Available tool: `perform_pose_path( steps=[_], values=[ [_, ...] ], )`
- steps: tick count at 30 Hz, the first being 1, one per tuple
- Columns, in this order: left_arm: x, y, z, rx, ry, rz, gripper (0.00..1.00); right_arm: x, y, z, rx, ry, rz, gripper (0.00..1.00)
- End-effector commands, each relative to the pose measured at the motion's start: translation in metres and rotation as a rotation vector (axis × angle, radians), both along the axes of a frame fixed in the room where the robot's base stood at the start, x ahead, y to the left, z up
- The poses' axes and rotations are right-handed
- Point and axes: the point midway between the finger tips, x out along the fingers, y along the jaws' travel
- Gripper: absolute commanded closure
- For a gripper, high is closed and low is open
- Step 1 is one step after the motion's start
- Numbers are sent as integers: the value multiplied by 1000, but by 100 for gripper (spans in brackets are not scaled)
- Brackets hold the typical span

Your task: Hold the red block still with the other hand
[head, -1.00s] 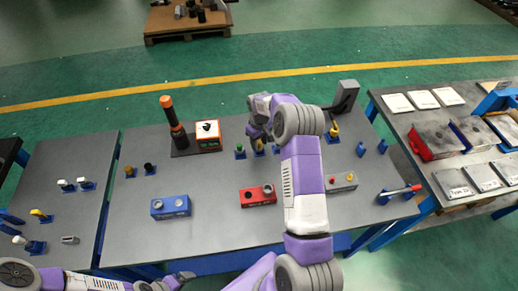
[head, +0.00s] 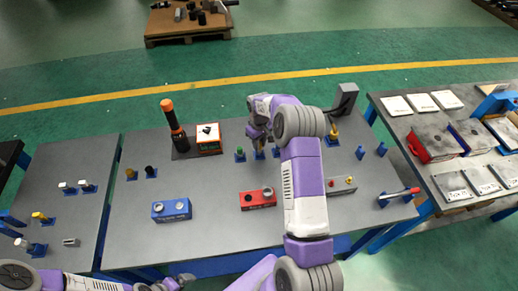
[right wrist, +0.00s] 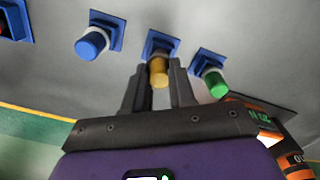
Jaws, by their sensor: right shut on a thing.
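The red block (head: 258,200) lies on the middle table, toward its front, with round features on its top. My right gripper (head: 259,140) is behind it, over the row of small blue stands and apart from the block. In the right wrist view its two fingers (right wrist: 159,78) are closed on a yellow peg (right wrist: 158,70) at a blue stand (right wrist: 161,44). My left gripper (head: 172,283) is low at the bottom edge of the head view, in front of the table and apart from the red block; its finger opening is too small to make out.
A green peg (right wrist: 215,84) and a blue peg (right wrist: 91,44) flank the yellow one closely. A blue block (head: 171,210) lies left of the red block, and a grey block (head: 341,185) lies right of my right arm. The table between the blue and red blocks is clear.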

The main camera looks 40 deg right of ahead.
Motion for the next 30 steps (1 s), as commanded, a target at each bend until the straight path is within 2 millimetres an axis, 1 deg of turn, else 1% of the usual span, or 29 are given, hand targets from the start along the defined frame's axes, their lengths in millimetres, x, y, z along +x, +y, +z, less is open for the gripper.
perform_pose_path(
  steps=[1,18,28,30],
  values=[
    [0,0,3,0,0,0,3,0,0,5,0,-1,0,100],
    [0,0,20,0,0,0,3,0,0,33,0,-1,0,100],
    [0,0,21,0,0,0,3,0,0,34,0,-1,0,100],
    [0,0,20,0,0,0,3,1,4,35,1,-1,1,100]
  ],
)
